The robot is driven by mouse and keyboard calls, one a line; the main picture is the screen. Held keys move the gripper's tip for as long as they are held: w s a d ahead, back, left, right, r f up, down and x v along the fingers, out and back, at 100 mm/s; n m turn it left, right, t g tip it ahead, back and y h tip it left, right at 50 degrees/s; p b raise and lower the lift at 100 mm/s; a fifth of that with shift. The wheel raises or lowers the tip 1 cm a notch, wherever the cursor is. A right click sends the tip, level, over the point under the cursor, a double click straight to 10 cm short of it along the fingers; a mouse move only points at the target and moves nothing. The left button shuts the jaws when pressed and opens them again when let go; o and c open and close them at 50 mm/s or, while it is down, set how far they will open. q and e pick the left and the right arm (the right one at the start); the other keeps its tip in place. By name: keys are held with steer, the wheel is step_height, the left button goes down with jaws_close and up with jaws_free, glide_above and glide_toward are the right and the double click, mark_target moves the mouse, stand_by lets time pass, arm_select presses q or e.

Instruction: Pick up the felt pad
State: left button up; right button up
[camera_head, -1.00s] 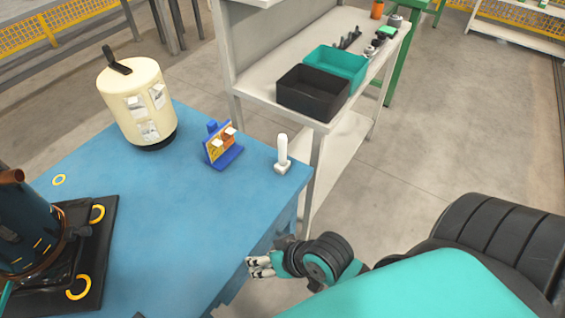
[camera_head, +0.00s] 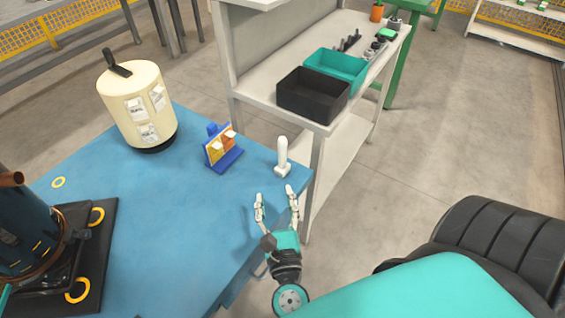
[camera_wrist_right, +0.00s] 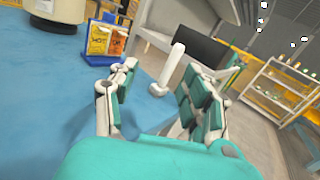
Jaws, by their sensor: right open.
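No flat pad shows clearly. A small white piece with an upright rounded handle on a square foot (camera_head: 282,158) stands near the right corner of the blue table; I cannot tell whether it is the felt pad. My right gripper (camera_head: 275,193) is open and empty, its fingers pointing at this white piece from the near side. In the right wrist view, the white handle (camera_wrist_right: 173,64) stands beyond the fingers and between them, apart from both. My left gripper is out of view.
A blue and yellow card stand (camera_head: 222,150) is left of the white piece. A cream tank (camera_head: 138,105) stands farther left. A dark compressor on a black base (camera_head: 97,250) is at lower left. Black (camera_head: 312,98) and teal (camera_head: 335,62) bins sit on the bench behind. The table's middle is clear.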

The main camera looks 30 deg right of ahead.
steer(key=d+f+m+g+h, duration=0.1)
steer(key=m, duration=0.1)
steer(key=p, duration=0.3)
glide_toward(283, 154)
steer(key=shift+m+g+h, duration=0.3)
steer(key=shift+h, duration=0.1)
steer(key=x, duration=0.5)
steer(key=shift+w+a+r, duration=0.3)
steer(key=shift+w+r, duration=0.05)
steer(key=shift+w, duration=0.1)
steer(key=shift+f+p+x, duration=0.2)
steer(key=shift+x, duration=1.25)
steer(key=shift+f+p+x, duration=0.15)
steer(key=shift+x, duration=1.35)
steer(key=shift+s+d, duration=0.1)
steer(key=shift+c, duration=0.3)
jaws_close()
